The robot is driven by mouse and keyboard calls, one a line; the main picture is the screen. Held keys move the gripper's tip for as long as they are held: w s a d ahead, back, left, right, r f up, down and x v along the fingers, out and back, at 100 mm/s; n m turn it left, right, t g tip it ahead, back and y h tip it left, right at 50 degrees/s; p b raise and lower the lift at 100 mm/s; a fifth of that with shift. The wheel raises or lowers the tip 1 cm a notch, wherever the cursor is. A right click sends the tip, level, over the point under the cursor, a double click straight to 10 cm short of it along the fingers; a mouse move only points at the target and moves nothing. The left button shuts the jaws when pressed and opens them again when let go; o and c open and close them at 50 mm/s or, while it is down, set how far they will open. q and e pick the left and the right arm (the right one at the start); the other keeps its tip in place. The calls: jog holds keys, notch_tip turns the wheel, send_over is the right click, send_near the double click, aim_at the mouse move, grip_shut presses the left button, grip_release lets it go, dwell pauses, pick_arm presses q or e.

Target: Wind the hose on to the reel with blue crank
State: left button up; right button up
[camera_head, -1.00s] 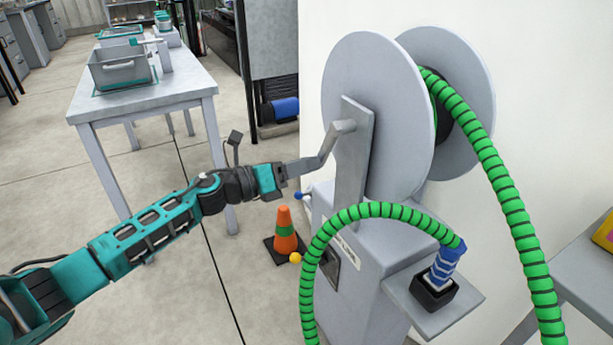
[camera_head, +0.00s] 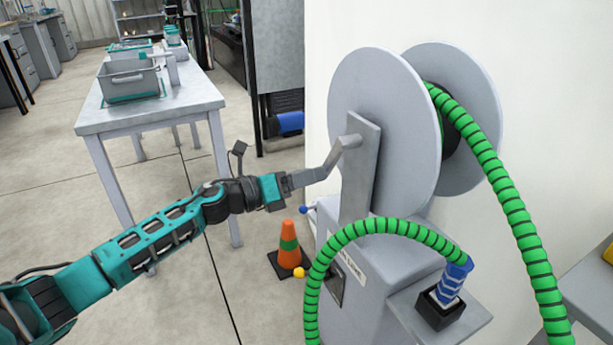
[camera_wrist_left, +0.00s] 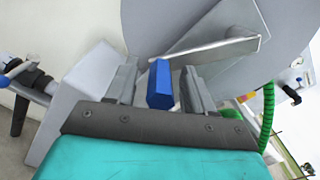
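The reel (camera_head: 385,120) has two grey discs, with the green ribbed hose (camera_head: 515,205) running over its hub and down at the right. The crank's grey arm (camera_head: 328,168) slants down-left from the reel's axle. My left gripper (camera_head: 293,181) is at the crank's outer end. In the left wrist view the blue crank handle (camera_wrist_left: 160,85) stands between the fingers of my left gripper (camera_wrist_left: 158,88), with a narrow gap showing on each side. The fingers look open around it. The handle is hidden in the head view. My right gripper is not in view.
A blue hose end (camera_head: 452,281) sits in a black holder on a side shelf (camera_head: 465,318). A traffic cone (camera_head: 287,245) stands on the floor below my left arm. A blue-knobbed lever (camera_head: 303,209) projects from the stand. A table (camera_head: 150,112) with grey totes is behind.

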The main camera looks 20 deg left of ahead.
pick_arm(q)
jog(key=shift+s, duration=0.15)
jog(key=v, duration=1.2)
jog(key=shift+s+a+p, duration=0.25)
jog(key=shift+a+p, duration=0.05)
jog(key=shift+p, duration=0.15)
